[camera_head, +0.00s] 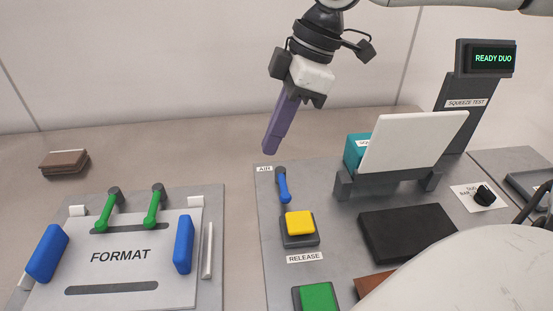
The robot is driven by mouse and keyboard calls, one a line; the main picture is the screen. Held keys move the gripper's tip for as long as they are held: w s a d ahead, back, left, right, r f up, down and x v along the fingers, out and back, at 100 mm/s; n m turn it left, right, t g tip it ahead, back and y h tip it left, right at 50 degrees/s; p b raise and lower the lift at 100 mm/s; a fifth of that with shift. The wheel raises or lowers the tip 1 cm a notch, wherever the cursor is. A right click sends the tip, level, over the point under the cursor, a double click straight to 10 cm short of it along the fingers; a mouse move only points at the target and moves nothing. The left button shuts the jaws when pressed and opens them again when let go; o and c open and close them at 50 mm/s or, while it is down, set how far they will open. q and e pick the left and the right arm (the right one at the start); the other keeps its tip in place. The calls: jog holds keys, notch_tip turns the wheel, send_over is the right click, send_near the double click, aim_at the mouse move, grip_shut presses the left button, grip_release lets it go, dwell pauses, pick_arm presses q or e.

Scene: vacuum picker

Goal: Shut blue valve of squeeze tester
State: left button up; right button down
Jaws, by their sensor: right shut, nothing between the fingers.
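The blue valve (283,186) is a small blue lever on a dark pivot, below the AIR label on the grey squeeze tester panel (275,268). Its handle points down and slightly right in the head view. My right gripper (271,145) hangs above and slightly left of the valve, with its purple fingers shut and empty. It appears apart from the lever. The squeeze tester's display (491,58) reads READY DUO. My left gripper is not in view.
A yellow button (300,223) sits just below the valve, with a green button (318,297) lower down. A white tilted plate (414,141) and black pad (407,233) stand right. The FORMAT plate (120,275) with green levers lies left. Brown blocks (64,162) lie far left.

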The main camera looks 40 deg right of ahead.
aim_at(283, 186)
jog(key=b+x, duration=0.2)
jog(key=x, duration=0.6)
jog(key=shift+a+f, duration=0.1)
jog(key=shift+f, duration=0.3)
jog(key=shift+s+d+f, duration=0.2)
jog(key=shift+s+d, duration=0.1)
jog(key=shift+d, duration=0.25)
jog(key=shift+s+d+f, duration=0.25)
jog(key=shift+s+d, duration=0.05)
jog(key=shift+d, duration=0.2)
jog(key=shift+s+d+f, duration=0.1)
jog(key=shift+s+d, duration=0.1)
jog(key=shift+d, duration=0.15)
jog(key=shift+s+d+f, duration=0.1)
jog(key=shift+d, duration=0.05)
